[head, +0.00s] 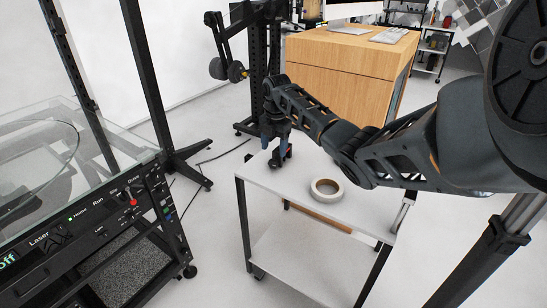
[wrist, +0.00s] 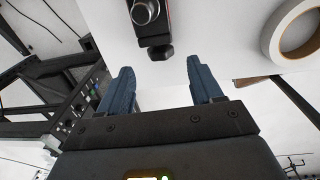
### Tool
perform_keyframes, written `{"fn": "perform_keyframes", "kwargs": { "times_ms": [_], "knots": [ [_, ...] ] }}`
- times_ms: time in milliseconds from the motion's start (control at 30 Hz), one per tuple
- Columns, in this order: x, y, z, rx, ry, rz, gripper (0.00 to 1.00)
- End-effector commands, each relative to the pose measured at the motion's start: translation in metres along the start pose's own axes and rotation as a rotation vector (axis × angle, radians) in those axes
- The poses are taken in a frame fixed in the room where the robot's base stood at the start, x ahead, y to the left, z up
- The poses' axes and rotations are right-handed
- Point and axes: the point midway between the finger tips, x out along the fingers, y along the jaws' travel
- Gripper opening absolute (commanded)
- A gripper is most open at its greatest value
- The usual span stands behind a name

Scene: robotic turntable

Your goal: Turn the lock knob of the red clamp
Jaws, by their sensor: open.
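The red clamp (head: 276,162) stands at the far left part of the white cart top, partly hidden behind my gripper (head: 272,143) in the head view. In the wrist view my gripper (wrist: 163,88) is open, its two blue fingers apart with nothing between them. The clamp (wrist: 150,20) shows at the top edge of that view, cut off, with dark metal parts and a thin red strip. A black knob-like end (wrist: 160,53) of it points toward the gap between the fingers. It lies ahead of the fingertips, and I see no contact.
A roll of white tape (head: 326,189) lies on the cart top (head: 300,185), right of the clamp; it also shows in the wrist view (wrist: 292,30). A glass-topped laser machine (head: 110,215) stands at left. A wooden desk (head: 335,75) stands behind the cart.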

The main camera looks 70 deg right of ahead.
Motion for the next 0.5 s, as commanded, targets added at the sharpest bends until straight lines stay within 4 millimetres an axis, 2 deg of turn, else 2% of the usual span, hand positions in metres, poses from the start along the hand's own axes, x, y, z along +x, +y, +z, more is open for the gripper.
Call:
{"fn": "perform_keyframes", "kwargs": {
  "times_ms": [100, 300, 500],
  "knots": [
    [0.020, -0.001, 0.000, 0.001, 0.002, -0.004, 0.65],
    [0.048, -0.001, 0.000, 0.000, 0.000, -0.003, 0.65],
    [0.060, -0.001, 0.001, 0.000, -0.001, -0.002, 0.65]
  ]
}}
